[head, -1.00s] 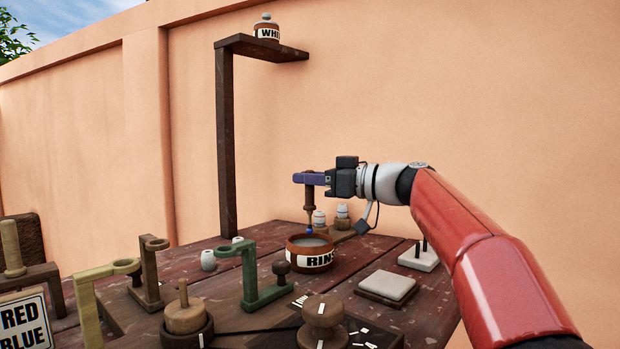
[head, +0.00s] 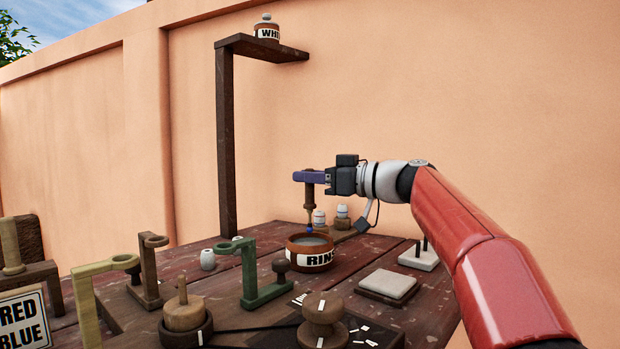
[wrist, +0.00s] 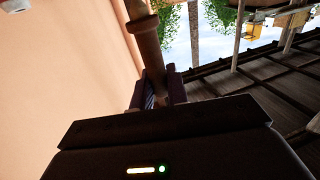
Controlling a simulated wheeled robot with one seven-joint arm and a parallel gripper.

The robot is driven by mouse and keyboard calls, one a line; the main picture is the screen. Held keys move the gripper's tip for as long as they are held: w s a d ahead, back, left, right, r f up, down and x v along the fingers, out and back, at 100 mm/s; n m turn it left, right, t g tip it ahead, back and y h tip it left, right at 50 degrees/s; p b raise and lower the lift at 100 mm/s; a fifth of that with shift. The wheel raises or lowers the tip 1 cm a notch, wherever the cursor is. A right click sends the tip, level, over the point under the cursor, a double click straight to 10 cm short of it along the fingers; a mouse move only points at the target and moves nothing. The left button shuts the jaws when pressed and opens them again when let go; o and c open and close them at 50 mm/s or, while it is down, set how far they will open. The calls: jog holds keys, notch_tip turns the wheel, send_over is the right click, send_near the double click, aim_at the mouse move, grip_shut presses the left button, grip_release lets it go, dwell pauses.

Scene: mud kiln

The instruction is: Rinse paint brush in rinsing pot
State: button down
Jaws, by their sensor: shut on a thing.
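My gripper (head: 309,177) is shut on the brown handle of the paint brush (head: 309,204), which hangs upright with its blue-tipped end down. The blue tip is just above the rinsing pot (head: 311,259), a brown round pot with a white label, standing on the table. The tip appears over the pot's back rim; I cannot tell whether it is exactly above the opening. In the wrist view the brush handle (wrist: 145,40) runs up from between the purple fingers (wrist: 157,92).
A green holder (head: 262,290), a brown holder (head: 150,270) and wooden knobs (head: 322,315) stand in front and left of the pot. White-topped bottles (head: 342,213) stand behind it. A white pad (head: 388,283) lies to the right. A tall post (head: 226,145) carries a shelf at the back left.

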aim_at(313, 195)
jog(key=shift+f, duration=0.15)
jog(key=shift+f+b, duration=1.7)
jog(key=shift+b, duration=0.4)
